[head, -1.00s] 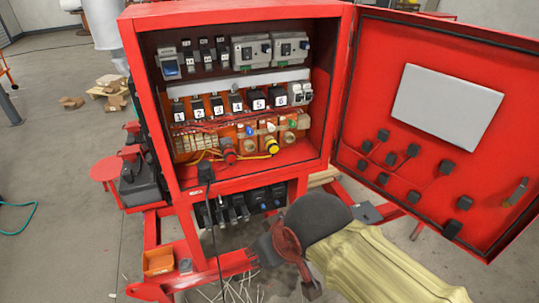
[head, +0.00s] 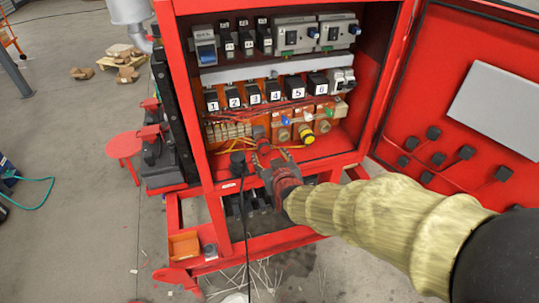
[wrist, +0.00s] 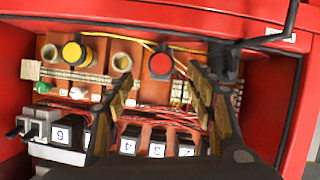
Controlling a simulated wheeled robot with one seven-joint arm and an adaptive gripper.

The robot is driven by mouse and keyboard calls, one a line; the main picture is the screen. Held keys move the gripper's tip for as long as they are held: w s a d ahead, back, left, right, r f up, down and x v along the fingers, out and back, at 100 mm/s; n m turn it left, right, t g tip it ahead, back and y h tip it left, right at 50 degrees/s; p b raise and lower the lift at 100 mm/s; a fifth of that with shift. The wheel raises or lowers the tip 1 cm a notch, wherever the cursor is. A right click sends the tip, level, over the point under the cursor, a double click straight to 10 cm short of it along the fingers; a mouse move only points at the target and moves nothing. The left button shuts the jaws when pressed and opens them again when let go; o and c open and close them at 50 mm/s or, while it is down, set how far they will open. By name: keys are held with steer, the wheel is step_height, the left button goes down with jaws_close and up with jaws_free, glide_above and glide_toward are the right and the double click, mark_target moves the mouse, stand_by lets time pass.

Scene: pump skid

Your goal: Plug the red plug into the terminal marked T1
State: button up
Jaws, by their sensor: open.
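The red plug (head: 262,142) is inside the open red cabinet, below the numbered black blocks. In the wrist view its round red end (wrist: 161,66) faces the camera. My gripper (head: 264,164) is open at the cabinet's front, just short of the plug. In the wrist view the two fingers of my gripper (wrist: 160,85) are spread, with the red plug showing between and beyond their tips. Empty round brass sockets (wrist: 122,61) sit in the orange panel, one between the red and yellow plugs. The terminal marks are too small to read, so I cannot tell which is T1.
A yellow plug (head: 306,136) sits right of the red one. A black plug (head: 238,160) with a hanging cable is close left of my gripper; it also shows in the wrist view (wrist: 222,62). The cabinet's lower front lip (head: 340,161) and open door (head: 430,100) border the space.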

mark_target(265, 149)
steer(key=shift+w+a+f, duration=0.25)
steer(key=shift+w+f, duration=0.05)
steer(key=shift+w, duration=0.2)
steer(key=shift+b+x, duration=0.5)
steer(key=shift+x, duration=3.05)
steer(key=shift+r, duration=0.1)
steer(key=shift+c, duration=0.7)
steer(key=c, duration=1.1)
steer(key=o, duration=0.5)
steer(key=c, duration=0.5)
steer(key=shift+s+d, duration=0.1)
steer(key=shift+s+d, duration=0.25)
steer(key=shift+s, duration=0.75)
steer(key=shift+s+d, duration=0.3)
steer(key=shift+s, duration=0.7)
